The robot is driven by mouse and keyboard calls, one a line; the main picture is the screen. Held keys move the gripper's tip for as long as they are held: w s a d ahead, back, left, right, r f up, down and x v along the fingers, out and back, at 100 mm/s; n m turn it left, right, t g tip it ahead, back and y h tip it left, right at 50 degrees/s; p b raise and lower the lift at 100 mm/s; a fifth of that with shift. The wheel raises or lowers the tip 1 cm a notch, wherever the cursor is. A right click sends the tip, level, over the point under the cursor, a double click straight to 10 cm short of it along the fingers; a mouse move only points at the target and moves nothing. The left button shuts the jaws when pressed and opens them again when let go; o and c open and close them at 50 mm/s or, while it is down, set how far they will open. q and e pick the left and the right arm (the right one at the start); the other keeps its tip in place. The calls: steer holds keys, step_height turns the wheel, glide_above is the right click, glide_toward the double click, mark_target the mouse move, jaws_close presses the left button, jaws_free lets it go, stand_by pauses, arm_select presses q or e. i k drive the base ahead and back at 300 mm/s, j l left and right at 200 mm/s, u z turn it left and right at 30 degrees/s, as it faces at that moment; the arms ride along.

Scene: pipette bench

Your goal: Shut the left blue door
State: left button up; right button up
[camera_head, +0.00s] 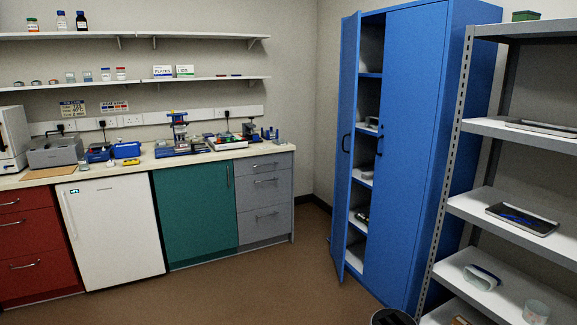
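The left blue door (347,145) of a tall blue cabinet (437,60) stands ajar, swung out towards me. It has a dark handle (346,143). Through the gap I see shelves with a few small items, partly hidden. The right blue door (407,160) is closed and has its own dark handle (379,146). Neither of my grippers shows in the head view, so I cannot see their position or opening.
A bench (150,162) with lab equipment, a white fridge (113,230) and drawers runs along the left. A grey metal rack (490,205) stands close at the right. A dark round bin (392,317) is at the bottom edge. The brown floor (250,285) before the cabinet is clear.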

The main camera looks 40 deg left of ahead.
mark_target(352, 31)
steer(key=u, duration=1.1)
steer(key=z, duration=0.4)
steer(key=i+j+z, duration=0.95)
steer(key=j, duration=0.15)
steer(key=k+l, duration=0.05)
